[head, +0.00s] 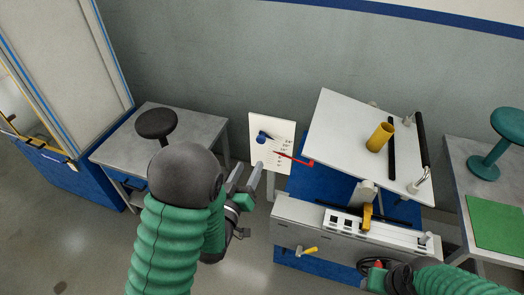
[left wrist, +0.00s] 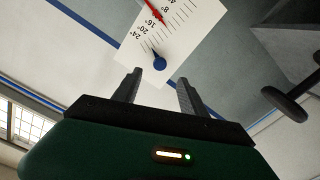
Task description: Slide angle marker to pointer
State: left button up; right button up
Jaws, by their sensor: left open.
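The white angle board (head: 283,133) stands left of the tilted white panel, with printed degree marks; it also shows in the left wrist view (left wrist: 190,45). The angle marker, a blue knob (head: 261,136) with a dark tip, lies near the 24 and 20 marks in the left wrist view (left wrist: 159,63). The red pointer (head: 293,158) crosses the scale near 16 in that view (left wrist: 154,12), apart from the marker. My left gripper (head: 244,178) is open and empty, short of the marker; its fingers (left wrist: 158,90) flank the marker's line. My right gripper (head: 376,272) is by the black handwheel, its fingers unclear.
The test rig has a white seat panel (head: 340,125) with a yellow cylinder (head: 380,137) and a blue base (head: 309,182). A grey table (head: 190,127) with a black stool-like part (head: 156,122) stands left. A right table holds a green mat (head: 497,223) and teal stool (head: 486,168).

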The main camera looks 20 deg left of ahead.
aim_at(261, 142)
pick_arm(q)
jog(key=w, duration=0.2)
jog(key=w+p, duration=0.1)
jog(key=w, duration=0.2)
jog(key=w+a, duration=0.1)
jog(key=w, duration=0.1)
jog(key=shift+w, duration=0.25)
jog(key=w, duration=0.1)
jog(key=w+d, duration=0.1)
jog(key=w, duration=0.2)
jog(key=shift+w+d+r+p, duration=0.1)
jog(key=shift+w+d+p, duration=0.15)
jog(key=shift+p, duration=0.1)
jog(key=shift+w+d, duration=0.15)
jog(key=shift+w, duration=0.25)
jog(key=shift+a, duration=0.5)
jog(key=shift+c, duration=0.9)
jog(key=c, duration=0.5)
jog(key=shift+d, duration=0.25)
grip_shut()
pick_arm(e)
jog(key=shift+w+a+r, duration=0.1)
jog(key=shift+a+r, duration=0.2)
